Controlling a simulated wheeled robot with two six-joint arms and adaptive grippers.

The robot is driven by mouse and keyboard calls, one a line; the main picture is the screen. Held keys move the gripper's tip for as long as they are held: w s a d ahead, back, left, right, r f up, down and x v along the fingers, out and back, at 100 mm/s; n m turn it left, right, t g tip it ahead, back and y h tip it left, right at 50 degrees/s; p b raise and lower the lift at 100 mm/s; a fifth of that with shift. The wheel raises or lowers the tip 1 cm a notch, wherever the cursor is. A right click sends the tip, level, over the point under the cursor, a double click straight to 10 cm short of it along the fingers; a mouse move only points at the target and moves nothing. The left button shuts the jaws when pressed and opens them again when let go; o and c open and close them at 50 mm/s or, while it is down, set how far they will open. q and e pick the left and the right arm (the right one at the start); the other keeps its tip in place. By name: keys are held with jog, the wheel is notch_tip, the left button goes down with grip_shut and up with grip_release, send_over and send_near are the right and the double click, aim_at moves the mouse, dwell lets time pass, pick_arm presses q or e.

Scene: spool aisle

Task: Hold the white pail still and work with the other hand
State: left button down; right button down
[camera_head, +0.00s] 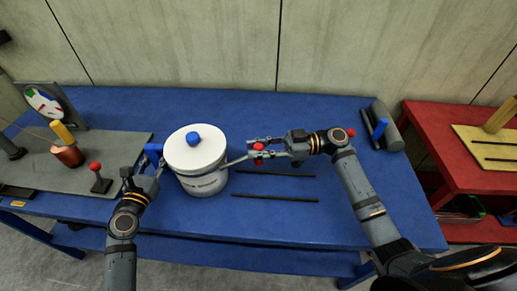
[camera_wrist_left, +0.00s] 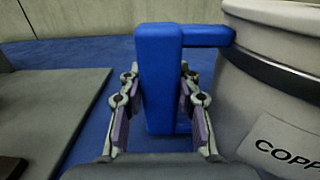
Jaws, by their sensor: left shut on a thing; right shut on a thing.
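The white pail (camera_head: 200,180) stands upright on the blue table, with a white lid (camera_head: 192,155) and a blue knob (camera_head: 193,138) on top. A blue side handle (camera_head: 153,149) is on its left; it fills the middle of the left wrist view (camera_wrist_left: 158,75). My left gripper (camera_head: 149,167) has its fingers on both sides of this handle (camera_wrist_left: 160,115). My right gripper (camera_head: 256,151) is shut on a red ball knob (camera_head: 259,147) to the right of the pail. A thin grey bar runs between the pail's side and this knob; its joint is too small to tell.
The blue table (camera_head: 290,225) has two dark rods (camera_head: 275,197) in front of my right gripper. A grey board (camera_head: 80,180) at left carries a red-knobbed lever (camera_head: 96,167) and a copper cylinder (camera_head: 67,155). A grey roll (camera_head: 387,130) lies at right. A red table (camera_head: 445,140) stands beyond.

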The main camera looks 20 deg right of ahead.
jog(key=w+a, duration=0.3)
jog(key=w, duration=0.2)
jog(key=shift+w+a, duration=0.25)
jog(key=shift+w, duration=0.15)
jog(key=shift+f, duration=0.1)
dwell(1.3)
jog(key=c, duration=1.1)
grip_release()
jog(key=w+d, duration=0.5)
jog(key=d, duration=0.7)
jog(key=shift+w+d, duration=0.2)
jog(key=shift+d, duration=0.2)
